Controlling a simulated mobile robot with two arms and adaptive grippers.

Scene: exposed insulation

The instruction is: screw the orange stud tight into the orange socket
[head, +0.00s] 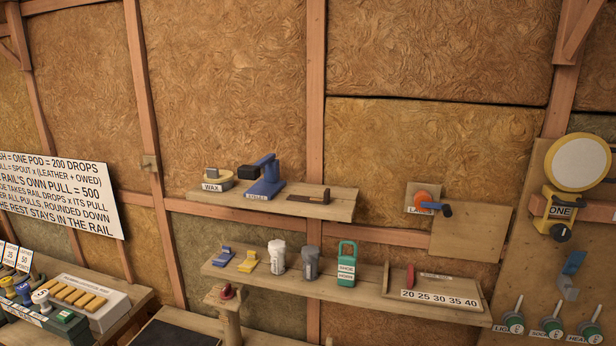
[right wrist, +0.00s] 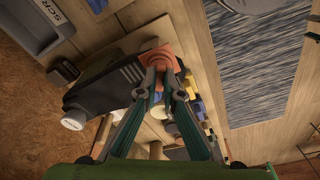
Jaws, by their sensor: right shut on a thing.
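My right gripper (right wrist: 160,78) is in the right wrist view, its two fingers drawn together at an orange piece (right wrist: 161,55). It is shut on this piece, which looks like the orange stud. The fingers cover part of it. I cannot tell the stud from the orange socket here, nor how deep any thread sits. In the head view, neither gripper shows, and I see no clear orange stud or socket there. An orange round knob (head: 423,197) with a blue crank is on the wall there.
In the right wrist view, a dark housing (right wrist: 105,88) with a white cap lies close left of the fingers. A grey tray (right wrist: 38,30) and a striped mat (right wrist: 262,70) lie beyond. In the head view, two wall shelves (head: 330,207) (head: 375,296) carry small tools.

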